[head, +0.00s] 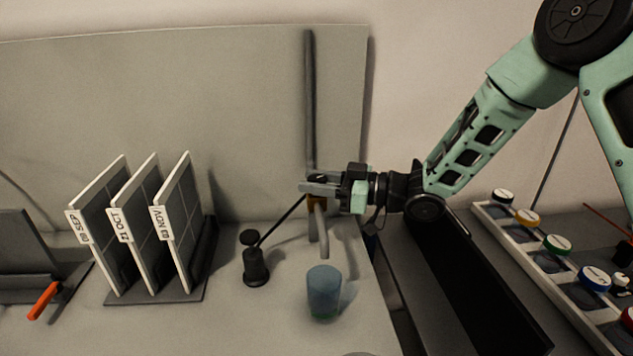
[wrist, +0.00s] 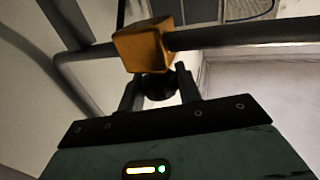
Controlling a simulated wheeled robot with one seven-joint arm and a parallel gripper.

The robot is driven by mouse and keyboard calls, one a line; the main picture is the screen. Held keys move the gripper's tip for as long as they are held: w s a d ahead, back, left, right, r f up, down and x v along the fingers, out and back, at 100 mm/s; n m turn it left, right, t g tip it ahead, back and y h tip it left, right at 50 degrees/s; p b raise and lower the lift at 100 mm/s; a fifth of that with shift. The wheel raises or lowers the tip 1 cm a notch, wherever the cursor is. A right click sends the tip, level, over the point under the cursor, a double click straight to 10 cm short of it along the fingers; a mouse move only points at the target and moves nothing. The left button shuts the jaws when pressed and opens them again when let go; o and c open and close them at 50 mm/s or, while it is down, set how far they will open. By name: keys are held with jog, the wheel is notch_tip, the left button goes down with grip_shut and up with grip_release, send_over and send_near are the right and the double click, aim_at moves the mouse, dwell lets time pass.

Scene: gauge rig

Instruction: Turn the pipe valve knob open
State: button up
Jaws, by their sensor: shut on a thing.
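The pipe valve is an orange-brown block (wrist: 145,43) on a dark pipe in the wrist view; it also shows in the head view (head: 317,202), partly hidden by my gripper. A dark round knob (wrist: 158,86) sits just below the block in the wrist view. My gripper (wrist: 160,84) has its two fingers on either side of the knob and is shut on it; the head view shows my gripper (head: 318,187) reaching in from the right. A grey spout (head: 322,238) bends down from the valve. A blue cup (head: 324,292) stands on the bench below the spout.
A black stand with a thin rod (head: 256,266) is left of the cup. A rack holds several labelled panels (head: 180,222) further left. An orange-handled item (head: 43,300) lies at far left. A tray of coloured-lid jars (head: 557,244) is at right.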

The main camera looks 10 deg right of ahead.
jog(key=n+g+y, duration=0.1)
jog(key=n+g, duration=0.2)
jog(key=g, duration=0.1)
jog(key=shift+w+p, duration=0.1)
jog(key=shift+p, duration=0.2)
jog(key=n+g, duration=0.1)
jog(key=g, duration=0.2)
jog(key=n+g, duration=0.2)
jog(key=g, duration=0.1)
jog(key=shift+f+n, duration=0.1)
jog(key=shift+n, duration=0.2)
jog(key=n+g+h, duration=0.1)
jog(key=g, duration=0.1)
jog(key=n+g+h+b, duration=0.1)
jog(key=n+g, duration=0.1)
jog(key=shift+g, duration=0.3)
jog(key=shift+n+g+h+b, duration=0.4)
jog(key=shift+n+g+h, duration=0.45)
jog(key=shift+g, duration=0.35)
jog(key=shift+n+g, duration=0.25)
jog(key=shift+g, duration=0.05)
jog(key=o, duration=1)
jog(key=shift+c, duration=0.2)
jog(key=shift+r, duration=0.2)
